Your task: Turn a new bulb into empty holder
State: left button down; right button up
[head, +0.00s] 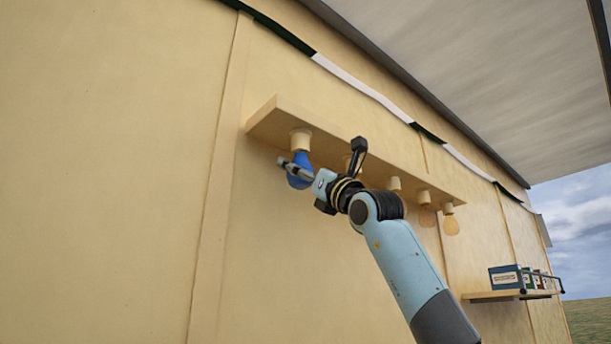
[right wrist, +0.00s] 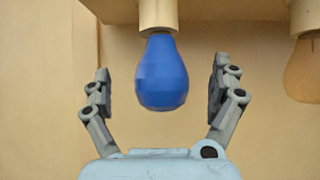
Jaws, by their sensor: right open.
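A blue bulb (head: 300,172) hangs upright under the nearest holder (head: 300,139) of the lamp board. In the right wrist view the blue bulb (right wrist: 162,75) has its neck at the mouth of its cream holder (right wrist: 158,14). My right gripper (head: 320,156) is open around the bulb; in the right wrist view its fingers (right wrist: 161,80) stand either side with a gap on each side. Another holder (head: 394,184) shows farther along, the space under it partly hidden by my arm. My left gripper is not in view.
The lamp board (head: 330,150) juts from the cream stall wall (head: 120,150). Amber bulbs (head: 451,225) hang at its far end; one amber bulb (right wrist: 304,72) is right of the blue one in the wrist view. A shelf (head: 507,295) with boxes (head: 506,278) is lower right.

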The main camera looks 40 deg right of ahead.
jog(key=shift+w, duration=0.1)
dwell(0.3)
jog(key=shift+w+p, duration=0.3)
jog(key=shift+w, duration=0.5)
jog(key=shift+c, duration=0.3)
jog(key=c, duration=1.2)
jog(key=shift+c, duration=0.2)
